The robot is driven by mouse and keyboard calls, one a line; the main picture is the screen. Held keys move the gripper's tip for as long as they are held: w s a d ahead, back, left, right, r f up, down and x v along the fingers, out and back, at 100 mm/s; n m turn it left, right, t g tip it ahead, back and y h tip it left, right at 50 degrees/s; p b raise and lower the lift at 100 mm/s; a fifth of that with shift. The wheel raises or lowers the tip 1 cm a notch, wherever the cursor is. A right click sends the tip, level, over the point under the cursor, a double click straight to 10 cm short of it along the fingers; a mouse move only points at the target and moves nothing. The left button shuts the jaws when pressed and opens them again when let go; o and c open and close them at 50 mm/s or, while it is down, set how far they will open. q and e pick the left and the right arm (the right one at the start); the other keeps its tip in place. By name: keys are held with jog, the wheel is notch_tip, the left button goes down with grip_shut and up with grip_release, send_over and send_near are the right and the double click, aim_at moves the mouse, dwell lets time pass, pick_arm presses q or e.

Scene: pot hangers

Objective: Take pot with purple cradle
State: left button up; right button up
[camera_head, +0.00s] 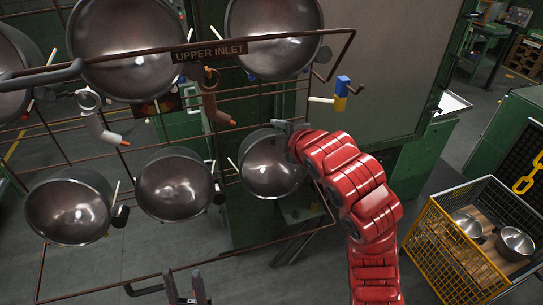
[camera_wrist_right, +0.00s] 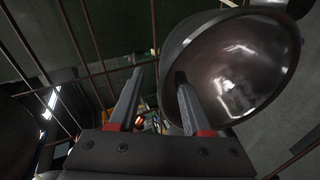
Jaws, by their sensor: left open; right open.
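Several dark metal pots hang on a brown wire rack in the head view. My right gripper (camera_head: 284,130) is open at the upper rim of the lower-row pot (camera_head: 272,165) furthest right. In the right wrist view this gripper (camera_wrist_right: 158,76) has its fingers spread. One finger overlaps the pot (camera_wrist_right: 245,65) near its rim; the other is outside it. I cannot tell whether they touch it. My left gripper (camera_head: 185,288) is open and empty at the bottom edge of the head view, below the rack. I cannot make out a purple cradle.
The rack has an "UPPER INLET" sign (camera_head: 209,51) and larger pots (camera_head: 130,48) above. A blue and yellow block (camera_head: 342,92) sits at its right. Two lower pots (camera_head: 174,186) (camera_head: 69,208) hang to the left. A yellow crate (camera_head: 437,237) with pots stands at lower right.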

aim_at(268, 131)
jog(key=p+x, duration=0.1)
jog(key=x, duration=0.1)
jog(key=p+x, duration=0.2)
jog(key=shift+s+a+f, duration=0.1)
jog(key=shift+a+f, duration=0.05)
jog(key=shift+a, duration=0.2)
jog(key=shift+w+a+f, duration=0.1)
jog(key=shift+w+f, duration=0.15)
jog(key=shift+w, duration=0.05)
grip_shut()
dwell(0.9)
